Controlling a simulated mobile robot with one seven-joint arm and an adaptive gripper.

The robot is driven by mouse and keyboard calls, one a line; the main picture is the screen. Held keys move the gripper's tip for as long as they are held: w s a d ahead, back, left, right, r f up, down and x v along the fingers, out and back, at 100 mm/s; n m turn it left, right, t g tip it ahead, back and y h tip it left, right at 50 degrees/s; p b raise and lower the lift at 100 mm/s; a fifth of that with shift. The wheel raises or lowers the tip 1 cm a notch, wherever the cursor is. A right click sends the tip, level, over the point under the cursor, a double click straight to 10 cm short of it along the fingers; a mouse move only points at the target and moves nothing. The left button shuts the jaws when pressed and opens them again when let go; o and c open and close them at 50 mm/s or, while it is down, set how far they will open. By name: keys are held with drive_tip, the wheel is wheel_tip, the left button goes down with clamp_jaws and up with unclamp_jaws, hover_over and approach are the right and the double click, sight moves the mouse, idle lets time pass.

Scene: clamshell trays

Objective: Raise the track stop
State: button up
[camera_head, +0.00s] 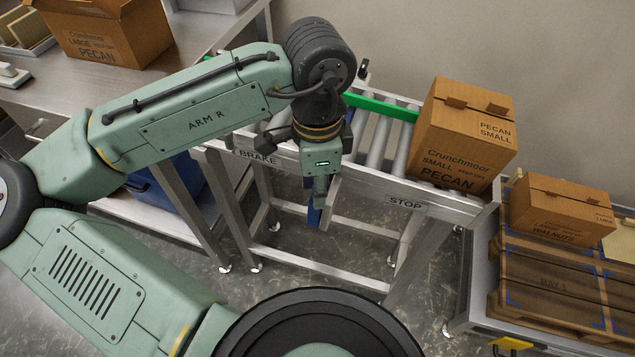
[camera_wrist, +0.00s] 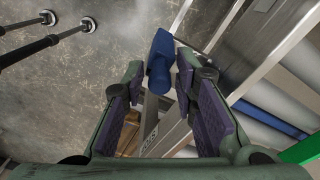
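My gripper (camera_head: 321,188) hangs at the front rail of the roller track, between the BRAKE label (camera_head: 257,158) and the STOP label (camera_head: 405,203). In the wrist view my gripper (camera_wrist: 160,72) is open, with its two purple-padded fingers apart. A blue handle (camera_wrist: 160,62) shows in the gap, toward and beyond the fingertips; I cannot tell whether they touch it. In the head view a bit of blue (camera_head: 314,215) shows below my gripper. I cannot tell which label the handle belongs to. The track stop itself is not clearly visible.
A Pecan Small carton (camera_head: 461,140) stands on the rollers at the right end. A Walnuts carton (camera_head: 560,211) rests on a pallet at right. An open Pecan carton (camera_head: 110,32) stands on the left table.

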clamp_jaws()
idle(0.5)
drive_tip(key=r+p, duration=0.4)
drive_tip(key=shift+d+r, duration=0.2)
drive_tip(key=shift+r, duration=0.1)
drive_tip(key=shift+w+f, duration=0.1)
drive_tip(key=shift+o, duration=1.5)
unclamp_jaws()
wheel_tip(320, 180, up, 12)
